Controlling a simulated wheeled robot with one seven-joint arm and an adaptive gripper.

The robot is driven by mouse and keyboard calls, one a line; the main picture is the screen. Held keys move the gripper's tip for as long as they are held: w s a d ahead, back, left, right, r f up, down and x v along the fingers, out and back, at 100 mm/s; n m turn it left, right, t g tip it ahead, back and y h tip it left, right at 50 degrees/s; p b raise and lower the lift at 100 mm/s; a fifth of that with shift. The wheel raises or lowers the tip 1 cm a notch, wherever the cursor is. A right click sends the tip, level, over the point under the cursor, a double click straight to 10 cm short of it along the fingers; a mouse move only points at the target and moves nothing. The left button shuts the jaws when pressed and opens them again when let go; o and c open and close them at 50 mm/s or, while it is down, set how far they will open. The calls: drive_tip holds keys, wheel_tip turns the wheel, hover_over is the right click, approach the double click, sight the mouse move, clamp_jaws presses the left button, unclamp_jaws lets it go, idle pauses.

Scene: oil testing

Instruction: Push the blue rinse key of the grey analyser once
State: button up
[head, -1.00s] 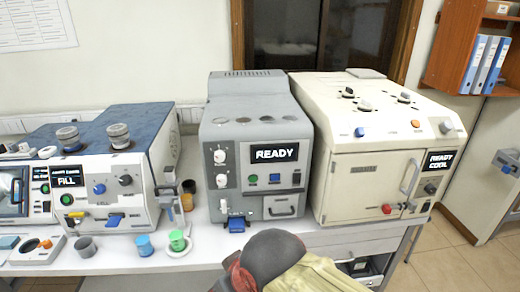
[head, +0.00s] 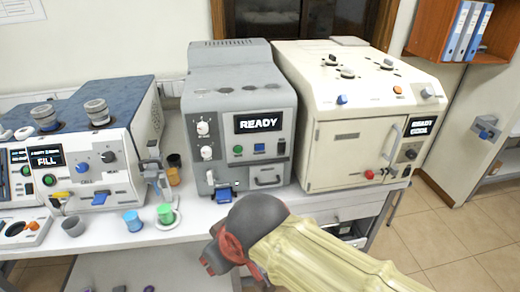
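The grey analyser (head: 240,95) stands on the bench in the middle of the head view, with its display reading READY. Below the display is a row of small keys: a green one (head: 238,150), a blue one (head: 259,148) and a dark one (head: 281,147). The blue key's label is too small to read. My arm (head: 258,222) reaches in from the lower right, in front of and below the analyser, clear of the keys in the picture.
A blue lever (head: 223,195) sticks out low on the analyser's front. A cream oven-like machine (head: 352,110) stands close on the right. A white unit (head: 95,165) showing FILL is on the left. A blue cup (head: 132,220) and green cup (head: 166,213) stand near the bench edge.

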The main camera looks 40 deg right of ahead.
clamp_jaws()
idle(1.3)
